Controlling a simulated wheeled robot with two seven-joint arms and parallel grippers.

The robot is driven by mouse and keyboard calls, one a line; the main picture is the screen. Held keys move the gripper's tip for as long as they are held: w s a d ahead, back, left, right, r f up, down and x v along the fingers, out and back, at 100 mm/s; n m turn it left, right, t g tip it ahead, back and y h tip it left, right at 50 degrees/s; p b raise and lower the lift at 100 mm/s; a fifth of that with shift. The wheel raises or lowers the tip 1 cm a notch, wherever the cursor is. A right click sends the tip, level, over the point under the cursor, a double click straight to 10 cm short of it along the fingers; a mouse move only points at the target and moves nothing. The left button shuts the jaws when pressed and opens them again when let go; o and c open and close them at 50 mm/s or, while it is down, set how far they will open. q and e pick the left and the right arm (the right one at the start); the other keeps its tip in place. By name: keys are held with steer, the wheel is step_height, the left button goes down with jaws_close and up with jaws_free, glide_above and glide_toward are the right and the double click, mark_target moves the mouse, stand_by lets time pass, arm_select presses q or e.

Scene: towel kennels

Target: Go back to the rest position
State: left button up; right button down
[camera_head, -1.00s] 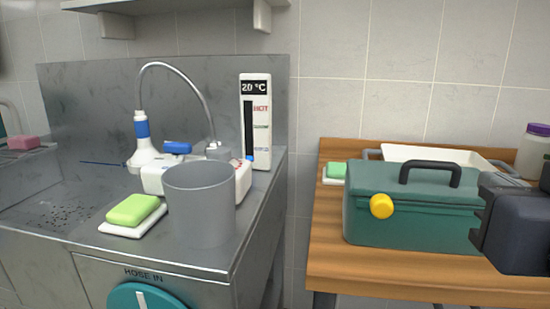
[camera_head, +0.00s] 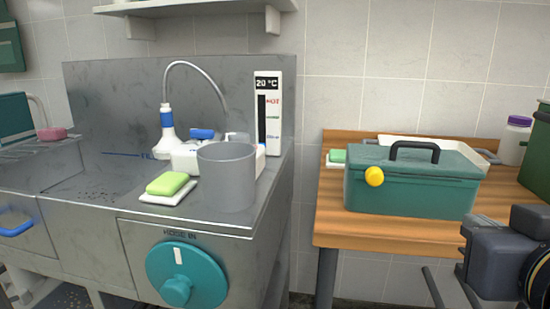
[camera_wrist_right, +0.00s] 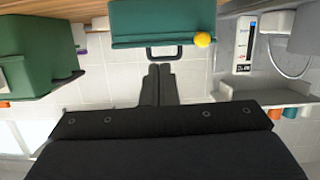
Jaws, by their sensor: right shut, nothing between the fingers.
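My right gripper (camera_head: 492,252) is at the lower right of the head view, dark and partly cut off by the frame edge. It is in front of the wooden table, below and right of the green toolbox (camera_head: 410,185). In the right wrist view, which is upside down, its two dark fingers (camera_wrist_right: 160,72) are together with nothing between them. They point toward the toolbox (camera_wrist_right: 130,25) and its handle but appear apart from it. My left gripper is in neither view.
A wooden table (camera_head: 350,232) holds the toolbox, a white tray (camera_head: 470,152) and green soap (camera_head: 337,156). The steel sink counter (camera_head: 90,215) on the left holds a grey bucket (camera_head: 226,178) and green soap (camera_head: 167,184). A dark green container (camera_head: 534,165) stands at the far right.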

step_height(320, 180, down, 16)
steer(key=w+d+g+y, duration=0.1)
steer(key=g+y, duration=0.2)
steer(key=g, duration=0.1)
steer(key=s+a+f+g+y, duration=0.2)
steer(key=s+f, duration=0.1)
steer(key=f, duration=0.5)
steer(key=s+a+f+g+y, duration=0.2)
steer(key=f+g, duration=0.1)
steer(key=f, duration=0.5)
step_height(320, 180, up, 33)
steer(key=p, duration=3.3)
steer(key=shift+s+a+n, duration=0.25)
steer(key=shift+s+n, duration=0.05)
steer(key=shift+s, duration=0.05)
